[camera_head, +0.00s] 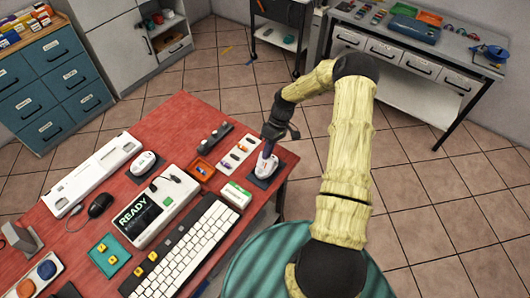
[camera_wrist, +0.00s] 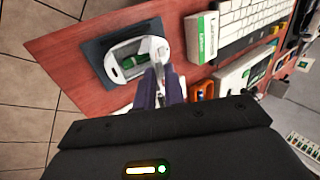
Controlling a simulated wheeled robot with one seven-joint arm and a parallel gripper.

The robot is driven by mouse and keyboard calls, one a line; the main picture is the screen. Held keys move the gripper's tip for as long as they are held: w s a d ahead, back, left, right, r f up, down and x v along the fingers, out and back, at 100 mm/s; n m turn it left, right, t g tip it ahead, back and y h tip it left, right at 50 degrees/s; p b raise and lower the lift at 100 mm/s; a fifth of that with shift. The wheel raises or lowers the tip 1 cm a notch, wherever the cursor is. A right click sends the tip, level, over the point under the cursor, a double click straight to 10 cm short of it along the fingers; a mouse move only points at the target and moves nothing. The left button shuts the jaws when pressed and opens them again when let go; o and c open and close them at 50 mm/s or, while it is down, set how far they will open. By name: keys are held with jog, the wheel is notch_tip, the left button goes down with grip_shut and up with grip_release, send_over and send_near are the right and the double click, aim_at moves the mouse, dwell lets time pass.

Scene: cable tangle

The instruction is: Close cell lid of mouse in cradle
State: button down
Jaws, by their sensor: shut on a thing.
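The white mouse (camera_head: 265,167) sits in a dark cradle (camera_head: 258,181) at the red table's right edge. In the wrist view the mouse (camera_wrist: 113,68) lies belly up in the cradle (camera_wrist: 95,50), its cell bay open with a green cell (camera_wrist: 133,60) inside. The pale cell lid (camera_wrist: 159,48) stands raised at the bay's right side. My gripper (camera_wrist: 158,80) is shut on the lid, its dark fingers beside the mouse. In the head view my gripper (camera_head: 270,148) is directly above the mouse and hides part of it.
A green-and-white box (camera_head: 236,194) and a white keyboard (camera_head: 186,250) lie near the cradle. Open floor lies beyond the table's right edge.

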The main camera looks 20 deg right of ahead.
aim_at(274, 156)
jog(key=f+y+b, duration=0.1)
jog(key=w+d+g+y+b, duration=0.1)
jog(key=b, duration=0.1)
jog(key=shift+d+f, duration=0.2)
jog(key=shift+f, duration=0.2)
jog(key=g+y+b, duration=0.1)
jog(key=b, duration=0.1)
jog(key=w+d+f+y+b, duration=0.1)
jog(key=b, duration=0.2)
jog(key=shift+f+g, duration=0.2)
jog(key=shift+g, duration=0.2)
jog(key=f+g+y+b, duration=0.1)
jog(key=b, duration=0.2)
jog(key=d+f+g+y+b, duration=0.1)
jog(key=b, duration=0.3)
jog(key=shift+w+y+b, duration=0.3)
jog(key=shift+y, duration=0.1)
jog(key=shift+d+f+y+b, duration=0.15)
jog(key=shift+y+b, duration=0.15)
jog(key=shift+b, duration=0.6)
jog(key=shift+g, duration=0.4)
jog(key=c, duration=1.5)
grip_release()
jog(key=shift+r, duration=0.2)
